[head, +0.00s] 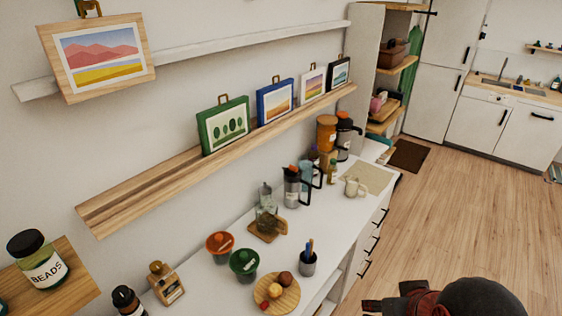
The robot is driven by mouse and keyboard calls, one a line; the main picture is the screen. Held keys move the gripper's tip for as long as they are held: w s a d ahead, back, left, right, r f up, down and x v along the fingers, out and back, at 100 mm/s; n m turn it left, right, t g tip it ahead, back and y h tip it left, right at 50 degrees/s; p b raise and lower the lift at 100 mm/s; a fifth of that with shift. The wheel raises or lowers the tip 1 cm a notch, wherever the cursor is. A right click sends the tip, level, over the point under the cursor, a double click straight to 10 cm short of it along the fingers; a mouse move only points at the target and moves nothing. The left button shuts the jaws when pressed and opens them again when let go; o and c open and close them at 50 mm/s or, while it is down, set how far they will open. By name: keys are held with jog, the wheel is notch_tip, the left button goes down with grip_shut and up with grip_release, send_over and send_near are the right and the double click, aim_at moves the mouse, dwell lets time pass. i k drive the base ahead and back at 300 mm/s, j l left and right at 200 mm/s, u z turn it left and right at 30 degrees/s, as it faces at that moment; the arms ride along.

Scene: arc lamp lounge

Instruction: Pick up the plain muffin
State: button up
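A round wooden plate (288,304) sits near the front edge of the white counter, low in the head view. It holds a few small rounded items. A dark brown one (285,278) at its back looks like a muffin.
On the white counter (205,272), a pen cup (308,263), an orange bowl (220,246) and a green bowl (244,264) stand close to the plate. Jars, a coffee press (291,187) and a beige mug (355,187) stand farther back.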

aim_at(274, 290)
jog(key=u, duration=1.45)
jog(key=k+z, duration=0.15)
jog(key=z, duration=0.55)
jog(key=i+l, duration=0.8)
jog(key=l, duration=0.2)
jog(key=l+z, duration=0.05)
